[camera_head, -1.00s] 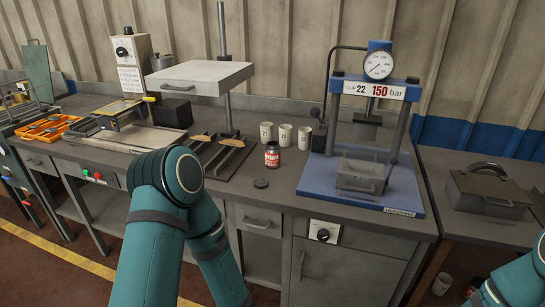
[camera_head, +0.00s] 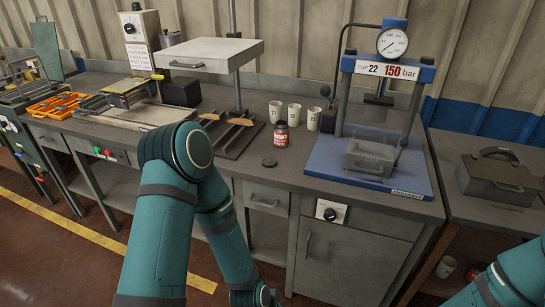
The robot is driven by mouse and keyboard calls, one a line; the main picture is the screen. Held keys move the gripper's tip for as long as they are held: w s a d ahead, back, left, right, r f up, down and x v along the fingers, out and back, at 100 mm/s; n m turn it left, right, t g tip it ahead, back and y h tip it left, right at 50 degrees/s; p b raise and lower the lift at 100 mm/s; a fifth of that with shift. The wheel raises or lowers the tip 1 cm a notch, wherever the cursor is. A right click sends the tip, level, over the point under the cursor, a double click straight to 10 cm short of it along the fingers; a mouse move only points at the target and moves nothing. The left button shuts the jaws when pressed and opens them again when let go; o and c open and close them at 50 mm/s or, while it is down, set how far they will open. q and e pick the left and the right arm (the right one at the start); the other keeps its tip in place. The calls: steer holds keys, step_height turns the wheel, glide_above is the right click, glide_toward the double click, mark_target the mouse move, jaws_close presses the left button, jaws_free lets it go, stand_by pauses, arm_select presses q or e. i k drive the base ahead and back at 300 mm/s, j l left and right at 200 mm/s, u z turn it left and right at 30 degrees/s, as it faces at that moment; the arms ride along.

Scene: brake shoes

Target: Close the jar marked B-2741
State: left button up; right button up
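A small dark jar (camera_head: 281,134) with a red label stands upright on the grey workbench, in front of several pale cups. Its label is too small to read, and I cannot tell whether its top is open. A flat, round, dark disc like a lid (camera_head: 269,162) lies on the bench just in front and to the left of the jar, apart from it. My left arm bends in front of the bench, with its wrist low at the bottom edge. My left gripper is out of view. Only part of my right arm shows at the bottom right, with its gripper out of view.
Pale cups (camera_head: 294,114) stand behind the jar. A blue press (camera_head: 368,180) with a gauge stands to the right. A raised plate on a post (camera_head: 209,52) and dark rails with brown pieces (camera_head: 228,132) are to the left. The bench front around the disc is clear.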

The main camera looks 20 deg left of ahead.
mark_target(281, 131)
steer(key=i+j+z, duration=0.15)
steer(key=j+z, duration=0.35)
steer(key=j, duration=0.45)
steer(key=j+z, duration=0.5)
steer(key=j, duration=0.45)
